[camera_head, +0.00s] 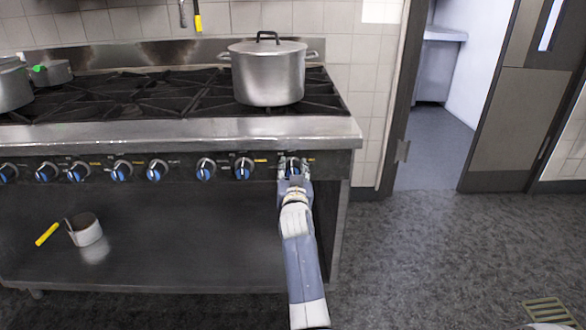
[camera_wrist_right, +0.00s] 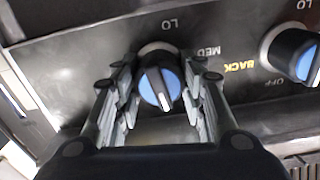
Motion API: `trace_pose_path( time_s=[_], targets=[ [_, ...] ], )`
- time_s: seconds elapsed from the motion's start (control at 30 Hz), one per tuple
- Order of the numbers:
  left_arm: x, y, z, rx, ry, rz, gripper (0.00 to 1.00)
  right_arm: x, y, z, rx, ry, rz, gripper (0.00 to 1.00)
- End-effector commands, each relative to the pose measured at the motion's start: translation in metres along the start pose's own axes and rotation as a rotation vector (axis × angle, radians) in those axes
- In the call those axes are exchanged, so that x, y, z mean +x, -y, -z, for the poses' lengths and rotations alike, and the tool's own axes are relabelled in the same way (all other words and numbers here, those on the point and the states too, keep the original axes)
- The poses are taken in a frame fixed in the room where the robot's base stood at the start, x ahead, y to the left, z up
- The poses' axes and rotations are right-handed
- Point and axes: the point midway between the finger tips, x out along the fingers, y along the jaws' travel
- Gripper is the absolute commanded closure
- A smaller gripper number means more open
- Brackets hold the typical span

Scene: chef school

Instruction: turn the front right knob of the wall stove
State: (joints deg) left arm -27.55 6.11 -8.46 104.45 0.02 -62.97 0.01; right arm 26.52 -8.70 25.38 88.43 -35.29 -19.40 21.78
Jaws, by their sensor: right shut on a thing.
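The wall stove (camera_head: 180,130) stands against the tiled wall with a row of blue-faced knobs along its front panel. The front right knob (camera_head: 293,166) is the rightmost in the row, partly covered by my right gripper (camera_head: 291,172). In the right wrist view that knob (camera_wrist_right: 160,87) sits between the two fingers of the gripper (camera_wrist_right: 160,98), and its white pointer line runs close to upright in the picture. The gripper is shut on the knob. My left gripper is not in view.
A large lidded pot (camera_head: 268,75) stands on the right burners. A neighbouring knob (camera_wrist_right: 292,58) is beside the gripper. A small pan (camera_head: 86,230) with a yellow handle lies on the lower shelf (camera_head: 180,265). Open floor (camera_head: 430,240) lies to the right.

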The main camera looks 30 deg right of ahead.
Motion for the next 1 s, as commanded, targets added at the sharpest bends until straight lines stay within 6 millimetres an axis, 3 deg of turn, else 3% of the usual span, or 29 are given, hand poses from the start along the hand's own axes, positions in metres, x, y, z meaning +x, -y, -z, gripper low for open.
trace_pose_path(
  time_s=[0.4, 1.0],
  targets=[
    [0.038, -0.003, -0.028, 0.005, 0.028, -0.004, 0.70, 0.000, 0.002, 0.000, -0.329, 0.002, 0.001, 0.86],
    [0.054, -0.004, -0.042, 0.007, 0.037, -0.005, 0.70, 0.000, 0.002, -0.001, -0.553, 0.001, 0.001, 0.86]
  ],
)
